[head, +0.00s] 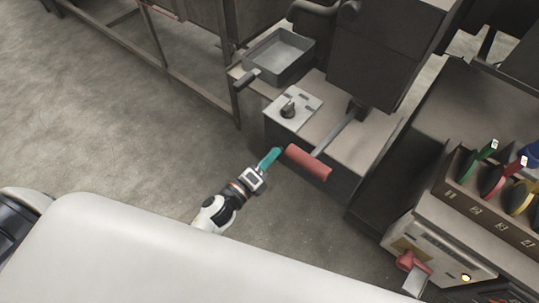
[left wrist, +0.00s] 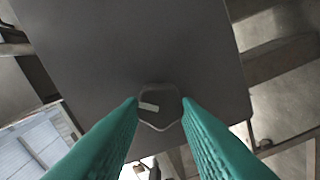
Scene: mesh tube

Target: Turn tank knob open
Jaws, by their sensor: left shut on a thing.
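In the left wrist view a dark, many-sided knob (left wrist: 160,112) with a small pale mark stands out from a flat dark grey face (left wrist: 150,45). The teal fingers of my left gripper (left wrist: 160,104) lie on both sides of it and are shut on it. In the head view my left gripper (head: 274,154) is at the side of a low box-shaped tank (head: 348,139), just left of a red handle (head: 307,162). The gripped knob cannot be made out there. A small dark knob (head: 288,109) on a light plate sits on the tank's top. My right gripper is not in view.
A grey metal pan (head: 279,57) stands behind the light plate. A dark upright block (head: 385,50) rises from the tank. At the right is a machine with coloured discs (head: 493,180) and a second red handle (head: 414,262). Bare floor (head: 130,130) lies to the left.

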